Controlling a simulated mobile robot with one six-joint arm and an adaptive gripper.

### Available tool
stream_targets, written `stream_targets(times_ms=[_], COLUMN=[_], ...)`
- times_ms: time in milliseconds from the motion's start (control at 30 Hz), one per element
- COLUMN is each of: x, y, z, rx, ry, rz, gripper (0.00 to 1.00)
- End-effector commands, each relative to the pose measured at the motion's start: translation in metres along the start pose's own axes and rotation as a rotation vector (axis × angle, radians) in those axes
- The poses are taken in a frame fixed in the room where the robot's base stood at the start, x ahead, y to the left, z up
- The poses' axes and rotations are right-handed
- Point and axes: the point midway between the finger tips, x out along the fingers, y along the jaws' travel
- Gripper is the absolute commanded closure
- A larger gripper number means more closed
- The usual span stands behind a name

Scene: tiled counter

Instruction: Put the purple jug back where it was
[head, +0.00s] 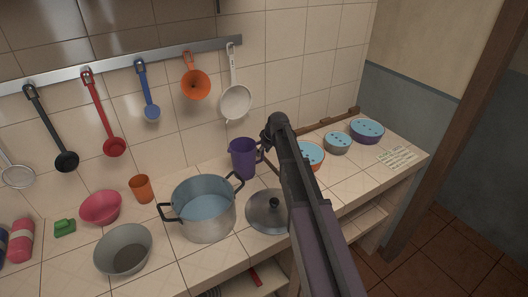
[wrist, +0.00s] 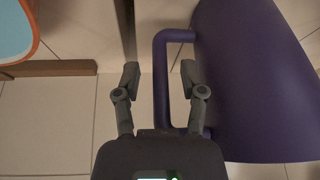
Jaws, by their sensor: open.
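The purple jug (head: 243,158) stands upright on the tiled counter against the back wall, behind the pot and lid. Its handle points right, toward my arm. In the wrist view the jug (wrist: 250,80) fills the right side, and its handle (wrist: 161,85) lies between the two fingers of my gripper (wrist: 160,78). The gripper is open, with a finger on either side of the handle and a gap visible on the left. In the head view my arm hides most of the gripper.
A steel pot (head: 205,212) and a lid (head: 268,212) stand in front of the jug. An orange cup (head: 141,189) is to the left. An orange-rimmed bowl (head: 315,154), partly behind my arm, and two lidded bowls are to the right. Utensils hang from a rail (head: 110,66) above.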

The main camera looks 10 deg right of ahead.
Motion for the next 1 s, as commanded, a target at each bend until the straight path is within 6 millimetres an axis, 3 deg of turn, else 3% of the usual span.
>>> stream_targets(times_ms=[367, 1000], x=[-0.009, -0.064], y=[0.0, -0.001], z=[-0.002, -0.002], rx=[0.0, 0.0], ry=[0.0, 0.0], rz=[0.0, 0.0], gripper=[0.47, 0.47])
